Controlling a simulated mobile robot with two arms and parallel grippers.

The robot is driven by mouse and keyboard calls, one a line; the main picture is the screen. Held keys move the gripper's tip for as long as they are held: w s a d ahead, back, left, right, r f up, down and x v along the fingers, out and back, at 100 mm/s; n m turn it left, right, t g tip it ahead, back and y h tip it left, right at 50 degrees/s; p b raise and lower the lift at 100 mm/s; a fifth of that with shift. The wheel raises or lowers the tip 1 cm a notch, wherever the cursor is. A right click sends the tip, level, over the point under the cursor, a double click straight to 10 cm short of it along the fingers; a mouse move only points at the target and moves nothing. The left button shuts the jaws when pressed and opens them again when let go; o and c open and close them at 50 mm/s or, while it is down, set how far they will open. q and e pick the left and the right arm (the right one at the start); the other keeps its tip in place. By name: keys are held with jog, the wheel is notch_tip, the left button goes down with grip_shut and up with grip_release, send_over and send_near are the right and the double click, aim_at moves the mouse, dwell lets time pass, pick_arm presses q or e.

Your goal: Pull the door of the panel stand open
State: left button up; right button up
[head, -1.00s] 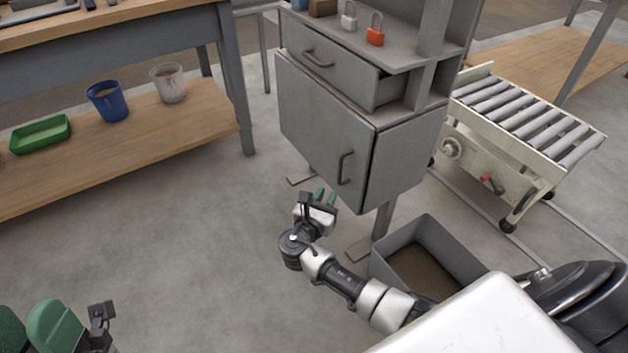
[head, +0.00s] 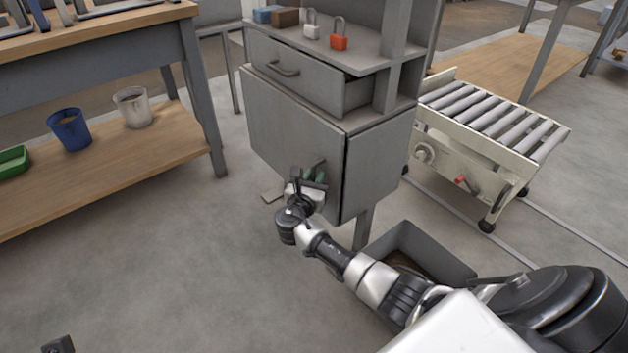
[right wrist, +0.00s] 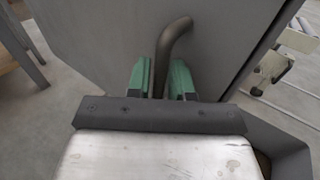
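The grey panel stand (head: 375,163) has a lower door (head: 285,135) that sits closed, with a dark seam along its right edge. In the head view my right gripper (head: 314,175) is at the door's lower right and covers most of the handle. In the right wrist view the dark bent door handle (right wrist: 172,45) runs down between the two green fingers of my right gripper (right wrist: 162,80). The fingers stand open on either side of the bar; contact is not clear. Only a dark bit of my left gripper (head: 58,345) shows at the bottom left; its fingers are out of frame.
Above the door is a slightly open drawer (head: 290,75). A red padlock (head: 339,42) and a white one (head: 311,30) stand on top. A grey bin (head: 430,245) is on the floor at right, before a roller conveyor (head: 490,115).

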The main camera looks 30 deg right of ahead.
grip_shut()
jog(key=shift+a, duration=0.15)
